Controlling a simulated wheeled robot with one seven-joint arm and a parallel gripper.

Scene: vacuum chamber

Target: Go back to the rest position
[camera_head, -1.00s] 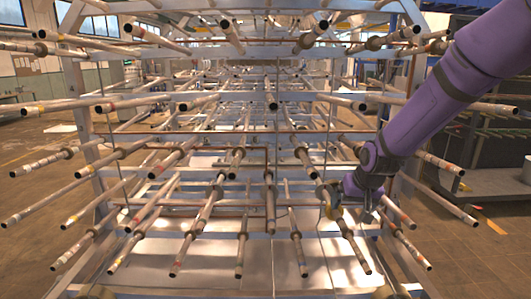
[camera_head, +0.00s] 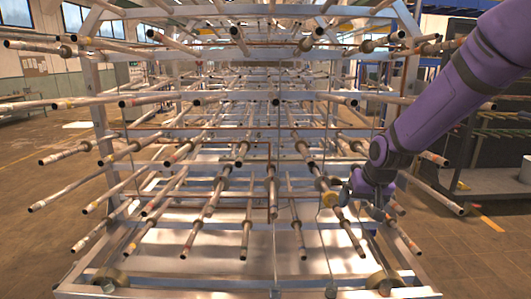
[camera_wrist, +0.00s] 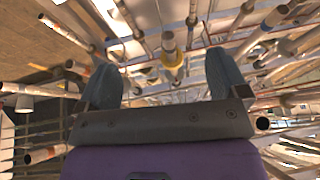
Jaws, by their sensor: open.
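My purple arm comes in from the upper right of the head view. Its gripper (camera_head: 352,192) is at the right-hand front of the metal rack, among the rod ends, and is small there. In the wrist view my gripper (camera_wrist: 160,60) shows two grey-blue fingers wide apart, with nothing held between them. A rod with a yellow ring (camera_wrist: 172,58) shows beyond the gap between the fingers. The yellow ring (camera_head: 329,199) also shows just left of the gripper in the head view. Whether a finger touches any rod cannot be told.
The rack (camera_head: 100,110) fills the middle, with many rods (camera_head: 70,152) sticking out towards me in several rows. Its lower front beam (camera_head: 200,293) crosses the bottom. A grey cart (camera_head: 490,183) stands at the right. Brown floor (camera_head: 35,225) is open at the left.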

